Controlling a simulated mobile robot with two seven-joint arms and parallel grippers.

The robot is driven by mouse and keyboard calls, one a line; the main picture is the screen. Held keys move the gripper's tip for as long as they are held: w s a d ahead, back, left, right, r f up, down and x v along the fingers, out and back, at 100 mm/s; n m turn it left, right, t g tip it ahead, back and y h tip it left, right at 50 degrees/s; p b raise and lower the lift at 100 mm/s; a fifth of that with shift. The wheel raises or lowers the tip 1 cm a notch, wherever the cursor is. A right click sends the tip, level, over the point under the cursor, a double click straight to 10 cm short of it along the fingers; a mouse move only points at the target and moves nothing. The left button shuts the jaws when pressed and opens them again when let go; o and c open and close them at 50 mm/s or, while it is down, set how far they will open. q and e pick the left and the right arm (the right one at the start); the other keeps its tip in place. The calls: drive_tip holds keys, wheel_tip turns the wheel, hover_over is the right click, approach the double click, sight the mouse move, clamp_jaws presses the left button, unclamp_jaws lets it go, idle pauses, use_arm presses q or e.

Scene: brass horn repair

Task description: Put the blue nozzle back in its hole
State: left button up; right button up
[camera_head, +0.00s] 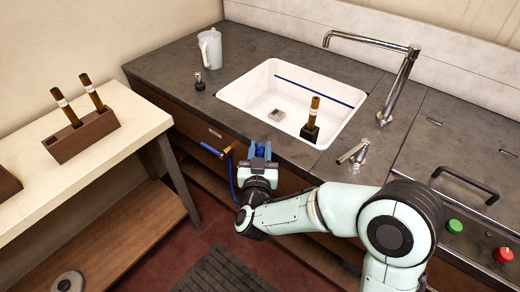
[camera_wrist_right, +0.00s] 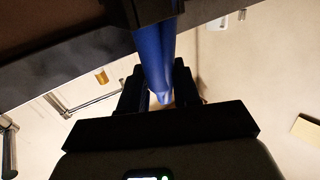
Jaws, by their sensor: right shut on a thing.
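The blue nozzle (camera_head: 261,149) is between the fingers of my right gripper (camera_head: 258,160), at the front edge of the counter before the sink. The right gripper is shut on it. In the right wrist view the blue nozzle (camera_wrist_right: 154,55) runs up from between the dark fingers (camera_wrist_right: 160,95) to a dark block at the top edge of the picture. I cannot tell whether the nozzle touches that block or sits in a hole; the hole cannot be made out. My left gripper is not in view.
A white sink (camera_head: 290,98) holds a dark block with a brown stick (camera_head: 313,112). A chrome faucet (camera_head: 398,80) and a small tap (camera_head: 354,152) stand behind and right. A blue hose (camera_head: 233,178) hangs below a brass valve (camera_head: 227,151). A white pitcher (camera_head: 210,48) stands at the back left.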

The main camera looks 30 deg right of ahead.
drive_tip(key=shift+f, duration=0.35)
